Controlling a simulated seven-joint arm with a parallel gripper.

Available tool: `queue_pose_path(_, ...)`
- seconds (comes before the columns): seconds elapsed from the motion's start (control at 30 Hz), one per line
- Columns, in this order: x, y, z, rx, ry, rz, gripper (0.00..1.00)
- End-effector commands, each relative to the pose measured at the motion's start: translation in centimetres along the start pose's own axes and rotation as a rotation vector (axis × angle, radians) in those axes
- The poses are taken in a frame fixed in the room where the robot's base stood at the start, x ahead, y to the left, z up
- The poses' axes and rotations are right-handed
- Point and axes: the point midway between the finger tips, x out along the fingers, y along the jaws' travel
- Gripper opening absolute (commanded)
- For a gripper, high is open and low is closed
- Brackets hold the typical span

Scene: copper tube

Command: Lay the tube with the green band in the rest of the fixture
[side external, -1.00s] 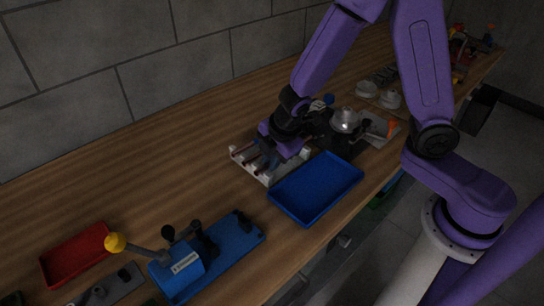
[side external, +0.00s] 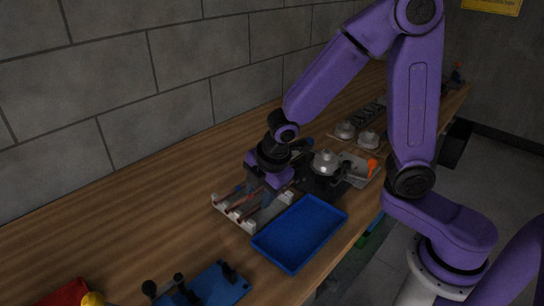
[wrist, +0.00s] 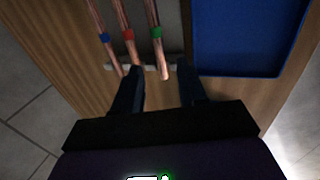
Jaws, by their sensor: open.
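Three copper tubes lie side by side in a pale rack (side external: 247,224), seen in the side view. In the wrist view the tube with the green band (wrist: 157,33) is the rightmost, beside the red-banded tube (wrist: 128,35) and the blue-banded tube (wrist: 104,38). My gripper (wrist: 160,76) is open, with the green-banded tube's near end between its fingers in the picture. I cannot tell its height above the tube. In the side view my gripper (side external: 262,194) is over the rack. A blue base with black posts (side external: 217,287), possibly the fixture, is partly cut off at the bottom edge.
An empty blue tray (side external: 300,233) stands right of the rack, close to the bench edge. A dark device with a silvery dome (side external: 325,163) stands behind. A red tray (side external: 66,294) is at the lower left. Bare bench (side external: 130,220) lies left of the rack.

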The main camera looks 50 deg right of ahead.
Motion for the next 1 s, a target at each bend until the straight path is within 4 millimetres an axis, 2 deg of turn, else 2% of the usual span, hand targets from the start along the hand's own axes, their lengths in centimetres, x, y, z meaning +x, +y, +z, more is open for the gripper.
queue_pose_path(0.6, -10.1, 0.1, -0.1, -0.001, 0.004, 0.004, 0.42)
queue_pose_path(0.8, -11.8, 0.0, 0.0, -0.001, 0.001, 0.001, 0.42)
queue_pose_path(1.0, -12.0, -0.1, 0.1, 0.002, 0.0, -0.003, 0.42)
